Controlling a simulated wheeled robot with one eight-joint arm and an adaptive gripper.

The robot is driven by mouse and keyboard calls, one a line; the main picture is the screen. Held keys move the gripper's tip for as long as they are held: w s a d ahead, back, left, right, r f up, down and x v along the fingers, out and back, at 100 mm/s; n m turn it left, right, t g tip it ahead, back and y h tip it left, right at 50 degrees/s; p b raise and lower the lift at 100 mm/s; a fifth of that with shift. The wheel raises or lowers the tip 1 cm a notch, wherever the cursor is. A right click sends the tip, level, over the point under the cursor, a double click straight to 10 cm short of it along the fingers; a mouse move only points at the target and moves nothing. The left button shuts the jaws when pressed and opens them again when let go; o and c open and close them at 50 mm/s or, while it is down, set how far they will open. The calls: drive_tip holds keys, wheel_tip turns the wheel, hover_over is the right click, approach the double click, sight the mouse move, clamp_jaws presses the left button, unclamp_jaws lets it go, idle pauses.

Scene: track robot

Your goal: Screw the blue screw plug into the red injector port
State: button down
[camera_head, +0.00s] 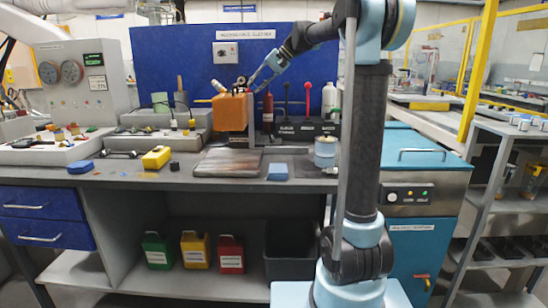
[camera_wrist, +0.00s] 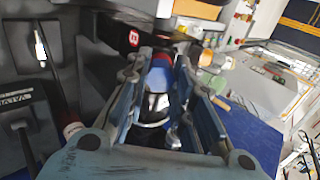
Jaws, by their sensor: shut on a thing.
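My gripper (camera_head: 251,84) reaches down from the right to the top of an orange block (camera_head: 230,113) on the workbench. In the wrist view my gripper (camera_wrist: 162,66) has its fingers closed around the blue screw plug (camera_wrist: 160,78). A small red part, seemingly the injector port (camera_wrist: 162,57), shows at the plug's far end. In the head view a small red part (camera_head: 242,80) also shows at the block's top, by the fingertips. The plug is too small to make out there. Whether plug and port touch or are threaded together, I cannot tell.
A red bottle (camera_head: 268,112) and upright levers (camera_head: 307,98) stand right of the block. A blue panel (camera_head: 165,55) rises behind.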

drive_tip(key=m, duration=0.6)
drive_tip(key=shift+s+a, duration=0.1)
drive_tip(key=m, duration=0.3)
drive_tip(key=shift+m, duration=1.5)
drive_tip(key=shift+m, duration=0.9)
drive_tip(key=m, duration=1)
